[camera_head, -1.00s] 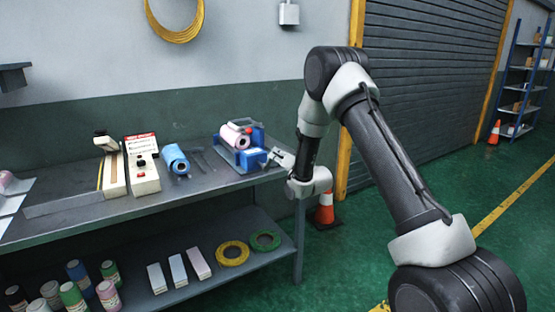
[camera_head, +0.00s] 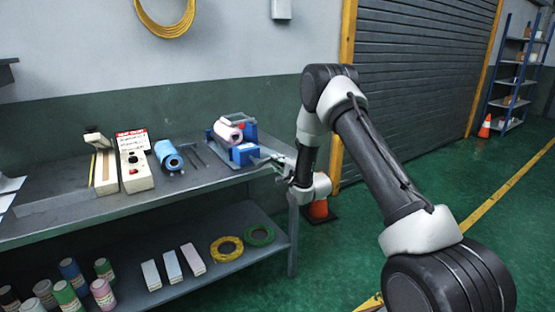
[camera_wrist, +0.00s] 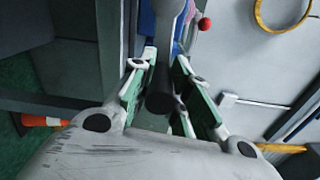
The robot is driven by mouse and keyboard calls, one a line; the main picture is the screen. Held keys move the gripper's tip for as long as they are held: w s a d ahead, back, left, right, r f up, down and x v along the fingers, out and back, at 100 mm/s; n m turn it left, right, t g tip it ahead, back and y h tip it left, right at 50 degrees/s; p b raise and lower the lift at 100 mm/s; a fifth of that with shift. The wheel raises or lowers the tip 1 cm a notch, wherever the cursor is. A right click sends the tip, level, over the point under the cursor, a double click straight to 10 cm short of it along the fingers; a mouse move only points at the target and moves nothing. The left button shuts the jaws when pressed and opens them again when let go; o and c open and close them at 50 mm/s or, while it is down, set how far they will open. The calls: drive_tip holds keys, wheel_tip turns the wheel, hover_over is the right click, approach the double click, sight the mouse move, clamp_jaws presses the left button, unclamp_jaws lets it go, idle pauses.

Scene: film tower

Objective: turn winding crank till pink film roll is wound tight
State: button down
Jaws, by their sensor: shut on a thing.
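The pink film roll (camera_head: 227,131) sits in the blue and grey winding stand at the right end of the workbench, with a blue block (camera_head: 243,153) at its front. My gripper (camera_head: 277,166) is at the right side of the stand. In the wrist view, my gripper (camera_wrist: 160,95) has its green-padded fingers on either side of a dark crank handle (camera_wrist: 160,98), and it is shut on it. A grey crank arm runs up from the handle to the stand. A red knob (camera_wrist: 204,24) shows beyond. How tight the film is wound cannot be told.
The lower shelf holds bottles, boxes and tape rings.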

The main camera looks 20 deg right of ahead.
drive_tip(key=shift+s+a+f+m, duration=0.1)
drive_tip(key=shift+f+m, duration=0.6)
drive_tip(key=shift+m, duration=0.45)
drive_tip(key=shift+s+a+f+m, duration=0.15)
drive_tip(key=shift+f+m, duration=0.5)
drive_tip(key=shift+m, duration=0.45)
drive_tip(key=shift+w+a+f+m, duration=0.1)
drive_tip(key=shift+f+m, duration=0.6)
drive_tip(key=shift+m, duration=0.45)
drive_tip(key=c, duration=1.4)
unclamp_jaws()
drive_tip(key=shift+c, duration=0.2)
drive_tip(key=shift+s+f, duration=0.1)
drive_tip(key=shift+s, duration=0.05)
